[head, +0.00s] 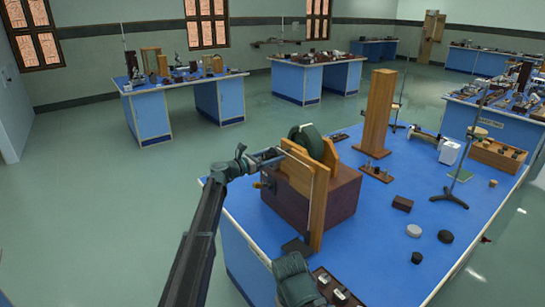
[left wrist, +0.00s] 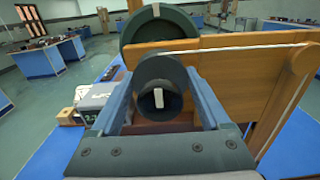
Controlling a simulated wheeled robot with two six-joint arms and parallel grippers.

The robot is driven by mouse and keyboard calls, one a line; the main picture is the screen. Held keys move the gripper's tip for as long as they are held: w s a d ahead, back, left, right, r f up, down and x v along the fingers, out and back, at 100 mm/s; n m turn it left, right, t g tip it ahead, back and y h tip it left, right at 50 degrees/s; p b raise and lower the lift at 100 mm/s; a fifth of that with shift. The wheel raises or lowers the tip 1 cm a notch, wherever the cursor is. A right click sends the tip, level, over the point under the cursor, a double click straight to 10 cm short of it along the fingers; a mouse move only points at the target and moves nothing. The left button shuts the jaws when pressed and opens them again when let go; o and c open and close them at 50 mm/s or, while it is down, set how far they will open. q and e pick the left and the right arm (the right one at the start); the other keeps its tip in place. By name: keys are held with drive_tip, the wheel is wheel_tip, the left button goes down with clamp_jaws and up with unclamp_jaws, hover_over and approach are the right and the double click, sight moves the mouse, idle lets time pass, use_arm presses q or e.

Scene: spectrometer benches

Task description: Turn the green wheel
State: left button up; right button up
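The green wheel (head: 307,140) stands upright in a wooden frame (head: 320,200) on a dark brown box (head: 342,197), at the near left of the blue bench. In the left wrist view the wheel's rim (left wrist: 158,29) rises behind a wooden bar. A smaller dark green round hub (left wrist: 160,66) with a pale mark faces that camera. My left gripper (head: 280,152) is at the left side of the frame. Its two blue fingers (left wrist: 161,88) are apart, one on each side of the hub. Firm contact cannot be made out.
A tall wooden block (head: 378,110) stands behind the wheel on the blue bench (head: 385,235). A rod stand (head: 452,196), small dark blocks and discs are to the right. The floor left of the bench is clear. Other benches stand farther back.

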use_arm(q)
clamp_jaws()
drive_tip(key=shift+n, duration=0.3)
idle(0.3)
drive_tip(key=shift+n, duration=3.1)
drive_tip(key=shift+o, duration=0.2)
unclamp_jaws()
drive_tip(key=v, duration=1.3)
drive_tip(key=shift+s+a, duration=0.25)
drive_tip(key=shift+a, duration=0.1)
